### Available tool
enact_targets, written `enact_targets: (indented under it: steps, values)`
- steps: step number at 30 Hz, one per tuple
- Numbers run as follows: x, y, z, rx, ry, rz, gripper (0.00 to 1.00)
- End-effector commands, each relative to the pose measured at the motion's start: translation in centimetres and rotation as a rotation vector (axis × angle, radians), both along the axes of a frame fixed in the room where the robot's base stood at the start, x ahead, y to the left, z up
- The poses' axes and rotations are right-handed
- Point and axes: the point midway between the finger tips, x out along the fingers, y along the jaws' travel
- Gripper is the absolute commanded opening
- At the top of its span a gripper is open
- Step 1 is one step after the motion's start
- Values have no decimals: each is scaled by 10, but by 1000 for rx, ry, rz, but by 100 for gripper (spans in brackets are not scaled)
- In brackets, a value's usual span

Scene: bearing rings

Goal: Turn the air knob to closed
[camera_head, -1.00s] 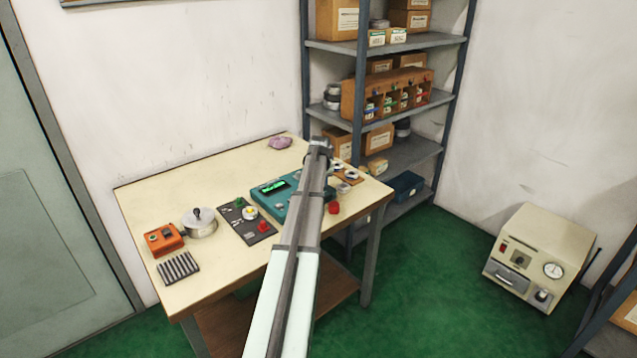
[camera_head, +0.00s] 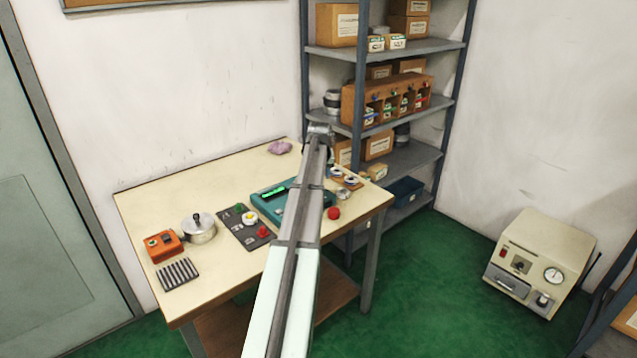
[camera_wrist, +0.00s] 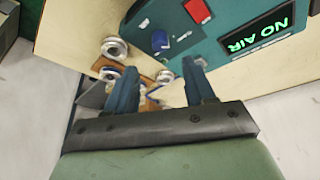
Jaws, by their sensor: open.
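The teal device (camera_head: 270,205) sits on the bench, partly hidden behind my arm. In the wrist view its green display (camera_wrist: 257,28) reads "NO AIR", upside down. A small blue knob-like part (camera_wrist: 160,40) and a red part (camera_wrist: 198,11) show on its face there. I cannot tell for certain whether the blue part is the air knob, nor its setting. My gripper (camera_wrist: 162,84) is open with nothing between its fingers, apart from the device. In the head view my gripper (camera_head: 320,131) is above the bench's far right side.
A black panel (camera_head: 246,226) with coloured buttons, a metal pot (camera_head: 198,231) and an orange box (camera_head: 163,246) stand left. A shelf (camera_head: 415,153) rises behind right. A beige gauge unit (camera_head: 540,260) stands on the floor.

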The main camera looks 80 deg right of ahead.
Motion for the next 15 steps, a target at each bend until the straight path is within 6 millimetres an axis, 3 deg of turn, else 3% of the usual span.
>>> enact_targets:
  steps: [6,15]
  values:
    - [-2,13,32,-2,0,0,54]
    - [-3,19,48,0,0,0,54]
